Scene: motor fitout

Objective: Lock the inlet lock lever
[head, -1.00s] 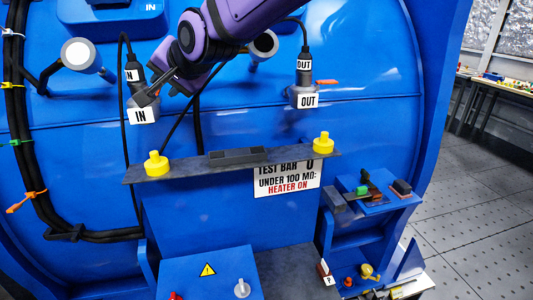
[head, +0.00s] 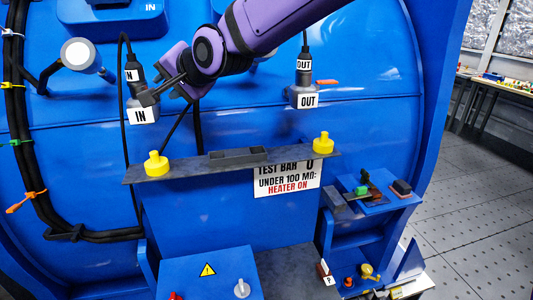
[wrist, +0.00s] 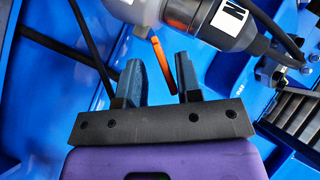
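The inlet lock lever is a thin orange bar (wrist: 160,62) in the wrist view, on the grey inlet fitting (wrist: 143,12). Its free end reaches down into the gap between my fingertips, nearer the right finger. My gripper (wrist: 161,78) is open, with clear space beside the lever on the left. In the head view my gripper (head: 158,90) is at the inlet connector, just above its IN label (head: 140,115). The inlet lever cannot be made out there, with my gripper and wrist in front.
The outlet connector (head: 304,88) with its own orange lever (head: 327,82) is to the right. Black cables hang beside the inlet. A grey shelf (head: 190,169) with two yellow knobs lies below. A blue side stand (head: 355,240) holds small parts at lower right.

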